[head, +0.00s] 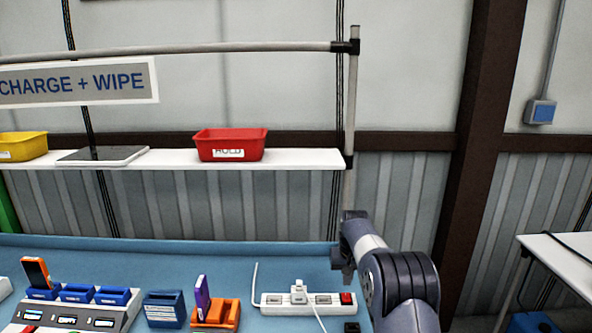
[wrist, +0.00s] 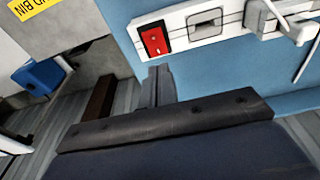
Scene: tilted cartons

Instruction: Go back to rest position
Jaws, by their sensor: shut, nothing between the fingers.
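My arm reaches in from the lower right in the head view, bent over the right end of the blue bench. The switch also shows in the wrist view (wrist: 155,39), apart from the fingers.
The blue bench (head: 190,260) carries a charging dock (head: 75,312), a blue holder (head: 164,309) and an orange holder (head: 222,315) with a purple device. A shelf (head: 310,158) above holds a red bin (head: 231,145). A white table (head: 570,255) stands at right.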

